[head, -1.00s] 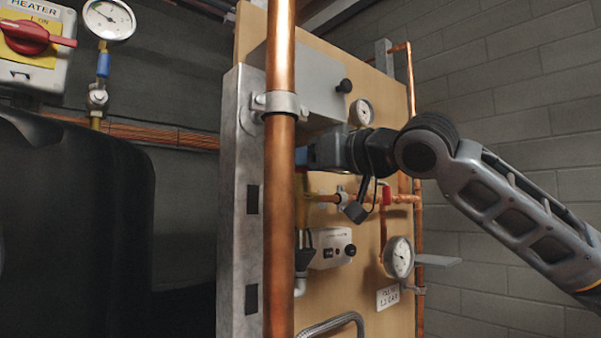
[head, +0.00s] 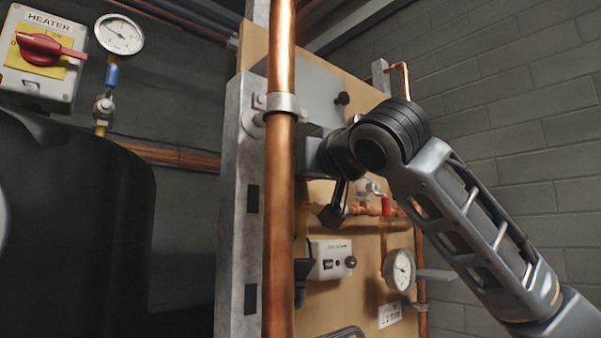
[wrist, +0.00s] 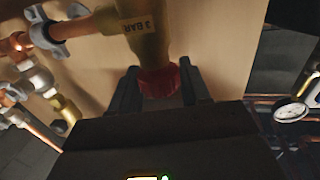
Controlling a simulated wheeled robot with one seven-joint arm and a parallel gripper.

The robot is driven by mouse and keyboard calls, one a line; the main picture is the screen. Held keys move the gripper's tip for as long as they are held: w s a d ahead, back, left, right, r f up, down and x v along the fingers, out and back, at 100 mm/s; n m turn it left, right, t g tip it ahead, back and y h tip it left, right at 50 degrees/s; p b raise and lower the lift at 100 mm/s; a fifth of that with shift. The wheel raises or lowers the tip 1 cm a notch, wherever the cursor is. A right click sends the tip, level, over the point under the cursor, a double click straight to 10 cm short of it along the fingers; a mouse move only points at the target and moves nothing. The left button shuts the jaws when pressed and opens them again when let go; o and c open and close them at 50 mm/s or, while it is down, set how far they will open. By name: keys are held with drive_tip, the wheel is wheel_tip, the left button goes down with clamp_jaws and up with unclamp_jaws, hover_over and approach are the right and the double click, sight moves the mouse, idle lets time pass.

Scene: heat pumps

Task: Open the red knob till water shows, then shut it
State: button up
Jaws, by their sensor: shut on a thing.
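The red knob (wrist: 160,80) is on the end of a brass valve body (wrist: 140,38) marked "3 BAR" in the wrist view. My gripper (wrist: 158,76) has one dark finger on each side of the knob and is shut on it. In the head view the knob and my fingertips are hidden behind the upright copper pipe and the metal post. My wrist shows just right of that pipe. No water is visible in either view.
The copper pipe (head: 280,200) and metal post (head: 240,200) stand in front of the wooden board (head: 370,250). A white control box (head: 329,259) and a gauge (head: 399,270) sit low on the board. A heater switch (head: 40,50) is at upper left.

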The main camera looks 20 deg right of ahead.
drive_tip(key=o, duration=0.9)
drive_tip(key=shift+o, duration=0.2)
drive_tip(key=shift+s, duration=0.1)
drive_tip(key=s+b, duration=0.1)
drive_tip(key=s, duration=0.6)
drive_tip(key=shift+s+d+b, duration=0.3)
drive_tip(key=shift+d+b, duration=0.1)
